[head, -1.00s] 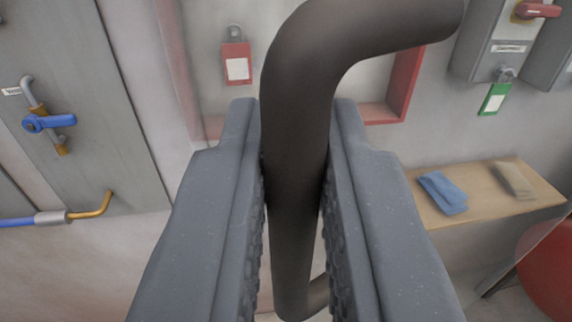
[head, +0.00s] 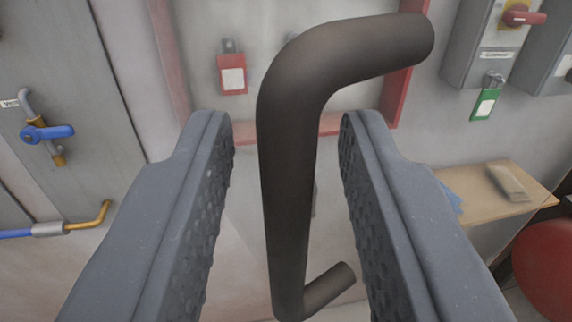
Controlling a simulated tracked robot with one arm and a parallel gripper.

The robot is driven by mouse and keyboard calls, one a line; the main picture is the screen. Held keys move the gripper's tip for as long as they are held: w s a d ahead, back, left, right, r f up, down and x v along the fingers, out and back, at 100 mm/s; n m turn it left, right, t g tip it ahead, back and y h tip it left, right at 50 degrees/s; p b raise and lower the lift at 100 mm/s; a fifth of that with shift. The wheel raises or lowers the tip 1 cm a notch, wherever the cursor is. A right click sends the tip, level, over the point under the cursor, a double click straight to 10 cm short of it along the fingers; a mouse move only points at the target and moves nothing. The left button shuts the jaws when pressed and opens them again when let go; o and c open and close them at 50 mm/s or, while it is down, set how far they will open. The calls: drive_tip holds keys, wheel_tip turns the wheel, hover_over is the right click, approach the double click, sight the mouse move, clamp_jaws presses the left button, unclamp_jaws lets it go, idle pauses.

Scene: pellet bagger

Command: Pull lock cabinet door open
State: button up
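A dark brown bar handle (head: 287,180), bent at both ends, stands upright close in front of the camera. My gripper (head: 286,125) is open, with one ridged finger on each side of the handle and a gap on both sides. Behind it is the lock cabinet, with a red frame (head: 405,100) and a pale inside. A red padlock with a white label (head: 232,75) hangs in it at upper left. The door panel is hard to make out, so I cannot tell how far it stands open.
A grey panel with a blue-handled valve (head: 47,133) is at left. Grey switch boxes (head: 485,45) with a green padlock (head: 485,103) are at upper right. A wooden shelf (head: 490,205) holds folded cloths below them. A red rounded object (head: 545,265) is at lower right.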

drive_tip(key=shift+s+a+f, duration=0.1)
drive_tip(key=shift+s+f, duration=0.05)
drive_tip(key=shift+s, duration=0.25)
drive_tip(key=s+b, duration=0.4)
drive_tip(key=s, duration=0.8)
drive_tip(key=shift+s+d, duration=0.4)
